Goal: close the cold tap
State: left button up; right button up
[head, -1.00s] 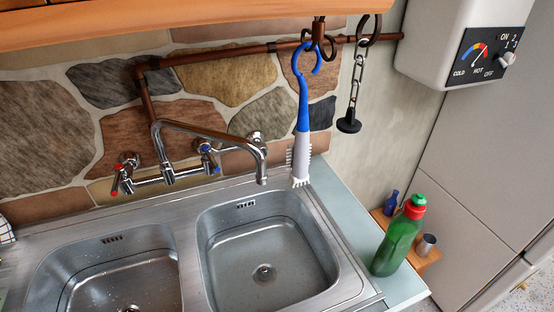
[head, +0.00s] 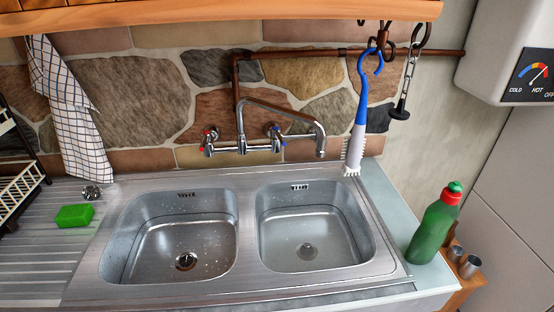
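The cold tap (head: 277,137), a chrome handle with blue marks, is on the right side of the wall-mounted mixer. The hot tap (head: 208,140), with red marks, is on the left side. The chrome spout (head: 285,110) arches up and to the right, and its end hangs over the back of the right basin. I cannot make out any water stream under the spout. Neither of my grippers shows in the head view.
The double steel sink (head: 247,189) fills the middle. A blue and white brush (head: 358,120) hangs right of the spout. A green bottle (head: 434,225) stands on the right ledge. A green sponge (head: 74,216) lies on the drainer. A checked towel (head: 75,120) hangs at left.

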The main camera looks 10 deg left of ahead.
aim_at(275, 130)
jog(key=k, duration=0.9)
jog(key=u, duration=0.9)
jog(key=i, duration=0.5)
